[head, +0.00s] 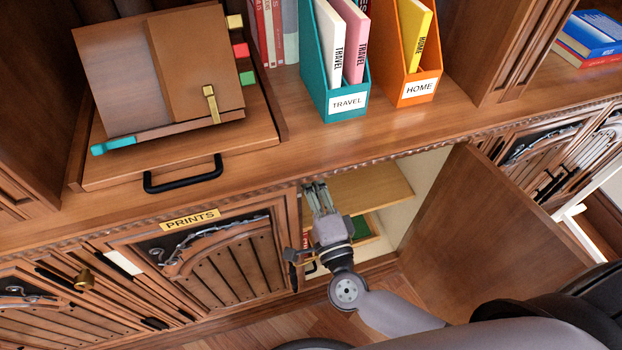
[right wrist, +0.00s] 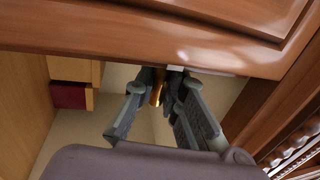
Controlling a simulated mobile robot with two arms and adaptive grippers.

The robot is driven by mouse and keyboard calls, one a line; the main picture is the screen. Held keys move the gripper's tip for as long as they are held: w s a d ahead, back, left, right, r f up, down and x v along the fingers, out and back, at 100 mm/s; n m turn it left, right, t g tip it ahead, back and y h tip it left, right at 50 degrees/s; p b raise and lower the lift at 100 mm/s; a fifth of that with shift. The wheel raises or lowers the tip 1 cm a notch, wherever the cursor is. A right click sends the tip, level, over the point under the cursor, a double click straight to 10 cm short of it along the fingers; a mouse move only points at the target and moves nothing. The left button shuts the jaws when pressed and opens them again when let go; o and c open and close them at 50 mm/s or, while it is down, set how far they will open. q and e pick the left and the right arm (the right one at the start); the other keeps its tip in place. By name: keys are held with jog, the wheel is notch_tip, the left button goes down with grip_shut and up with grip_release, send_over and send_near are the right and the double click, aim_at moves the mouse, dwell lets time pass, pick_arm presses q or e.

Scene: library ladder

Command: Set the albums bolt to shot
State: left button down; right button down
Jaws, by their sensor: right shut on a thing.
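My right gripper (head: 318,190) is at the upper left of an open cabinet compartment, under the counter edge, next to the PRINTS door (head: 215,265). In the right wrist view its fingers (right wrist: 166,85) are closed on a small brass piece (right wrist: 157,90), just below a wooden edge. The brass piece looks like a bolt knob, mostly covered by the fingers. A small light-grey piece (right wrist: 175,68) sits just above the fingertips. The bolt's position cannot be read, and no ALBUMS label shows. My left gripper is not in view.
An open cabinet door (head: 490,225) stands to the right of the gripper. A shelf (head: 375,190) is inside the compartment. The counter above holds a sloped stand with a black handle (head: 183,175), a teal TRAVEL file (head: 345,113) and an orange HOME file (head: 418,92).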

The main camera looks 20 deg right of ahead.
jog(key=shift+w+r, duration=0.1)
jog(key=shift+r, duration=0.3)
jog(key=c, duration=1.6)
grip_release()
jog(key=shift+c, duration=0.2)
jog(key=shift+f, duration=0.15)
jog(key=s+f, duration=0.2)
jog(key=s, duration=1)
jog(key=shift+d+f, duration=0.15)
jog(key=shift+d, duration=0.05)
